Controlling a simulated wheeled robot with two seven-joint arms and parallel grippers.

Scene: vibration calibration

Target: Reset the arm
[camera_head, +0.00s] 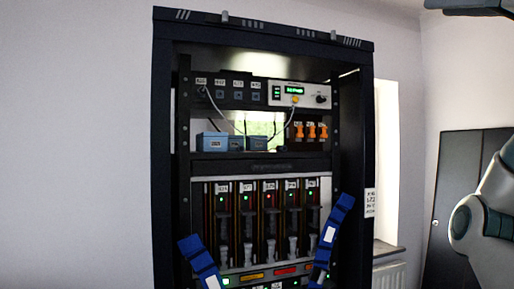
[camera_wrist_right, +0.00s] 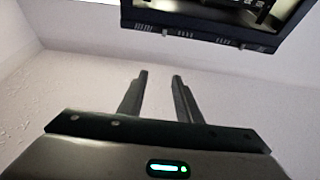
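My right arm (camera_head: 485,225) comes in at the right edge of the head view, bent upward. A dark grey part, probably also of this arm, shows at the top right corner. In the right wrist view my right gripper (camera_wrist_right: 160,76) has its two dark fingers apart with nothing between them. It points up at bare wall, with the top of the rack (camera_wrist_right: 205,35) beyond it, upside down. My left gripper is not in view.
A tall black rack (camera_head: 162,150) stands in the middle, with blue boxes (camera_head: 211,142), orange switches (camera_head: 311,131), a display unit (camera_head: 299,95), several vertical modules and two blue straps. A dark cabinet (camera_head: 462,165) stands at the right. Open space surrounds my right gripper.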

